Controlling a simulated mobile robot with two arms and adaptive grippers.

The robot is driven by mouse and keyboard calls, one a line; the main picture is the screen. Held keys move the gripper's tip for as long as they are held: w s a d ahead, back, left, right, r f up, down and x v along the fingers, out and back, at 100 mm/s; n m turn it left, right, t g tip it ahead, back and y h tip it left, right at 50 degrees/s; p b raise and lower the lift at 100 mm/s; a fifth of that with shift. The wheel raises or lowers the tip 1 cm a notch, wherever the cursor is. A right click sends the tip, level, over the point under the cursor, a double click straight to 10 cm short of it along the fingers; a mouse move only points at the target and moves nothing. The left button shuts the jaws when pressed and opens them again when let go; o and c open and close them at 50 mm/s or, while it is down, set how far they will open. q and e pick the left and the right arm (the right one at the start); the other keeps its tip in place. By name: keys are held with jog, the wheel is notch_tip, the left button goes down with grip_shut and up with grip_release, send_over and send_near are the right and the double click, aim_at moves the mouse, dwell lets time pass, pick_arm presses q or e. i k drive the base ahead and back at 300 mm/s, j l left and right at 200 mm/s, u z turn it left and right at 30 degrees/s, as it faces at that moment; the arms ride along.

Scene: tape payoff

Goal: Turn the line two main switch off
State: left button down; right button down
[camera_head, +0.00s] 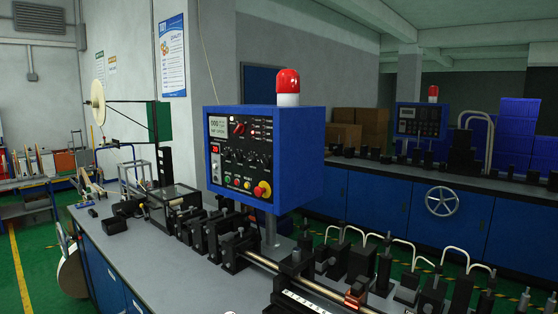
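A blue control box (296,160) with a red beacon (287,82) on top stands over the near machine line. Its dark front panel carries a red rotary switch (239,128) at the upper middle, several small knobs and buttons, and a red and yellow mushroom button (262,190) at the lower right. A second blue control box (420,121) with its own red beacon (433,91) stands on the far line; its controls are too small to tell apart. I cannot read which box belongs to line two. Neither gripper is in view.
The near grey bench (150,262) carries black roller blocks and a long metal rod. Blue cabinets (375,198) of the far line stand behind, with a handwheel (442,201). Green floor (40,250) is open at the left. Blue crates (515,125) are stacked at the right.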

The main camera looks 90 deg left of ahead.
aim_at(239, 129)
jog(key=u, duration=2.9)
